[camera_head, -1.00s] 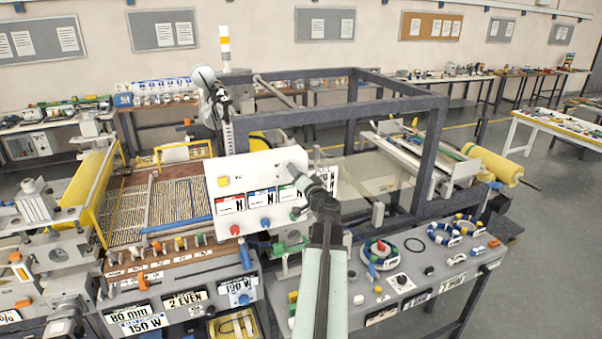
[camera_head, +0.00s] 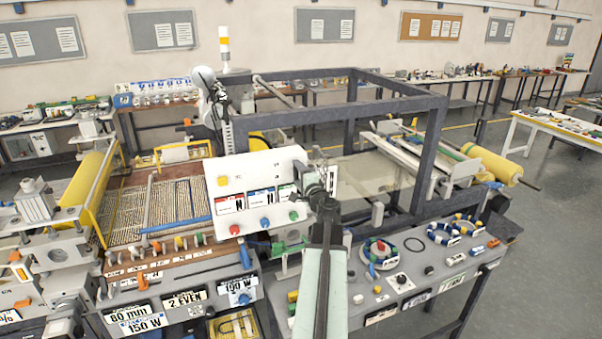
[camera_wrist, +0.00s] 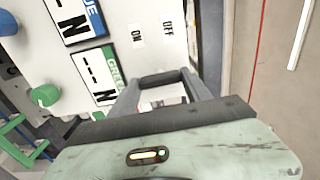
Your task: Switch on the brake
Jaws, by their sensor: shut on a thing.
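The white control panel (camera_head: 224,165) stands upright in front of the dark frame. In the wrist view its ON label (camera_wrist: 137,34) and OFF label (camera_wrist: 168,29) show side by side just beyond my fingers. My gripper (camera_head: 304,174) is at the right part of the panel. In the wrist view my gripper (camera_wrist: 160,80) is shut at the panel below these labels, on what appears to be the brake switch. The switch is mostly hidden by my fingers, so I cannot tell its position.
Panel knobs are close by: a red one (camera_head: 235,229), a blue one (camera_head: 265,224) and a green one (camera_head: 293,215). The green knob (camera_wrist: 45,95) also shows in the wrist view. A dark metal frame (camera_head: 400,106) rises behind the panel.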

